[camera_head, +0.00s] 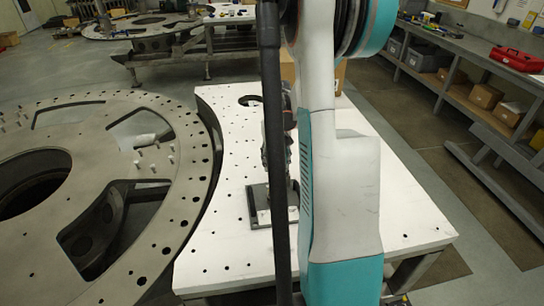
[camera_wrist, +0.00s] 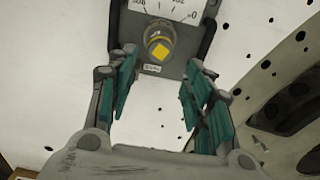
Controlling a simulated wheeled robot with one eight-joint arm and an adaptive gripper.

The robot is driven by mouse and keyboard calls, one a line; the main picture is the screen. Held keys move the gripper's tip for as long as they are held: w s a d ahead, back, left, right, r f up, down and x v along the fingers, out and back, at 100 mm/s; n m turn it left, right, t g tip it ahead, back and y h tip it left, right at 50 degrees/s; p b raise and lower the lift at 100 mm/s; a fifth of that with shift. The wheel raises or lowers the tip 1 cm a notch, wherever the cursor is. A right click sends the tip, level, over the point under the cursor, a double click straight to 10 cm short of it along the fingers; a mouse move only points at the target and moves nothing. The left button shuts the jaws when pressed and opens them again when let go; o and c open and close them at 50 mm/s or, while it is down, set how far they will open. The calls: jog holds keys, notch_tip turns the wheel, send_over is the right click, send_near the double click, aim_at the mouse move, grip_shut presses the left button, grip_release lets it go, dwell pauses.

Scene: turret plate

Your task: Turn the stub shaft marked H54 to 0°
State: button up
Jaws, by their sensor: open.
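In the wrist view a stub shaft (camera_wrist: 159,48) with a yellow square end stands out of a grey dial plate (camera_wrist: 172,72). A white scale (camera_wrist: 180,8) lies behind it at the top edge, cut off by the frame. A small white label (camera_wrist: 152,68) sits below the shaft, its print too small to read surely. My gripper (camera_wrist: 162,62) is open, with green-padded fingers to either side and short of the shaft, apart from it. In the head view a dark base plate (camera_head: 258,211) shows on the white table, and my arm hides most of the gripper and shaft.
The white table (camera_head: 225,255) has rows of holes and much clear surface. A large grey turret plate (camera_head: 180,110) with openings and pegs is at left. Cardboard boxes (camera_head: 341,75) stand behind my arm. Shelves with a red case (camera_head: 517,59) line the right.

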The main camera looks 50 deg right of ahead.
aim_at(275, 179)
jog(key=shift+w+f+b, duration=0.1)
jog(key=shift+f+b, duration=1.15)
jog(key=shift+f, duration=1.1)
notch_tip(275, 179, down, 4)
jog(key=b, duration=0.3)
jog(key=shift+b, duration=0.3)
jog(key=c, duration=0.8)
jog(key=shift+c, duration=0.2)
jog(key=n+b, duration=0.1)
jog(key=n, duration=0.5)
jog(key=shift+f+b, duration=0.1)
jog(key=shift+b, duration=0.3)
jog(key=n+b, duration=0.1)
jog(key=n, duration=0.5)
